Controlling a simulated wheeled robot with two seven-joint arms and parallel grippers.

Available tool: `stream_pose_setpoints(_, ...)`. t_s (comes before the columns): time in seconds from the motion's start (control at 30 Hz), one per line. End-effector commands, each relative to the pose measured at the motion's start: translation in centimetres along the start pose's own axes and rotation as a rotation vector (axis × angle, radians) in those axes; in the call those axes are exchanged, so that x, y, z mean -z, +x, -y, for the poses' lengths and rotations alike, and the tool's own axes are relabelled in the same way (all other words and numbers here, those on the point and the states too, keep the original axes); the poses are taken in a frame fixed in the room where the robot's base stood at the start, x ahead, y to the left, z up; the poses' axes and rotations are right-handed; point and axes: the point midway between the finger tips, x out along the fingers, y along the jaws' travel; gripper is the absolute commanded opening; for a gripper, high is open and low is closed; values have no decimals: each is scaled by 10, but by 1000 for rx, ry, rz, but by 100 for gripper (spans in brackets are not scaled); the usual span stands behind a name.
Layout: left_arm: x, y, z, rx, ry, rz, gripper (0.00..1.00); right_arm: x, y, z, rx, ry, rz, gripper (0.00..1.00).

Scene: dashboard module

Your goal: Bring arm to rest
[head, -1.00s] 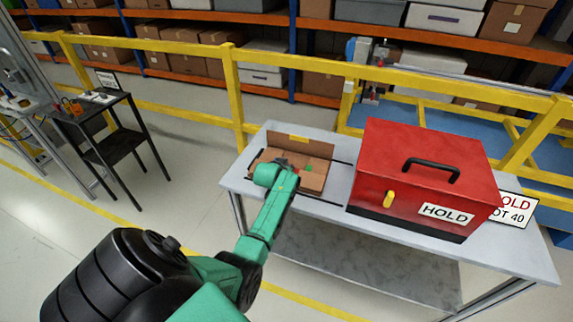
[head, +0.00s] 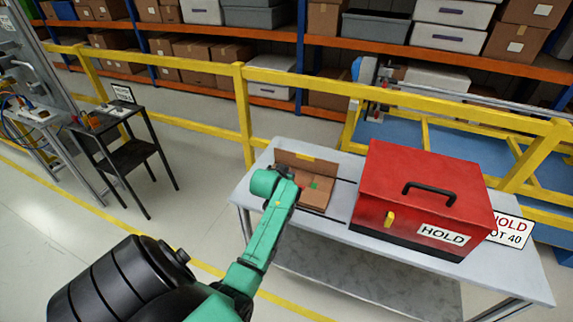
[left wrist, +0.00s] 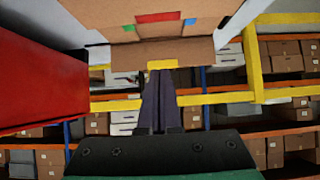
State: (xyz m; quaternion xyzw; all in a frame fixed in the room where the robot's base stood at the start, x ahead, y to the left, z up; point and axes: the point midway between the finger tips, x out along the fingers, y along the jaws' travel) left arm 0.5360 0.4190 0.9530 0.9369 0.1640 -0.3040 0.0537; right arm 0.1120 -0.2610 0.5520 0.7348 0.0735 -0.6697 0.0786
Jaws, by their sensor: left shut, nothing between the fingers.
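My left arm reaches in from the bottom left of the head view. Its green wrist hides most of the left gripper (head: 285,172) there. In the left wrist view the dark fingers of the gripper (left wrist: 162,100) are together with nothing between them. The open cardboard box (head: 318,190) lies on the grey table just beyond the wrist. The box also shows along the top of the left wrist view (left wrist: 100,15), with red, blue and green patches. I cannot tell the exact gap between the fingertips and the box. My right gripper is out of view.
A red case (head: 425,190) marked HOLD stands on the grey table (head: 345,244), right of the box. A HOLD sign (head: 510,232) is at its right side. A yellow rail (head: 400,93) runs behind the table. A black stand (head: 128,157) is at left, with bare floor between.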

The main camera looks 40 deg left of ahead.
Motion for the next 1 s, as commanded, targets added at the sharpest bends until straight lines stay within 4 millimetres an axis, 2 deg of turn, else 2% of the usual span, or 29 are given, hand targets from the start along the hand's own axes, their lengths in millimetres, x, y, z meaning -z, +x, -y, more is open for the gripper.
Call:
stream_pose_setpoints(0.1,1,-21,0,0,0,-2,0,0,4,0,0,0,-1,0)
stream_pose_setpoints(0.2,2,-32,0,0,0,-1,0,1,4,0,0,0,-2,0)
stream_pose_setpoints(0.53,-2,-39,-3,-4,13,13,0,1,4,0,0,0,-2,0)
stream_pose_setpoints(0.67,-38,-62,-25,-42,113,121,0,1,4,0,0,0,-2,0)
stream_pose_setpoints(0.8,-88,-101,-54,-105,234,273,0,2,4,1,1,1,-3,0)
stream_pose_setpoints(1.0,-141,-153,-81,-186,347,440,0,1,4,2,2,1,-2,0)
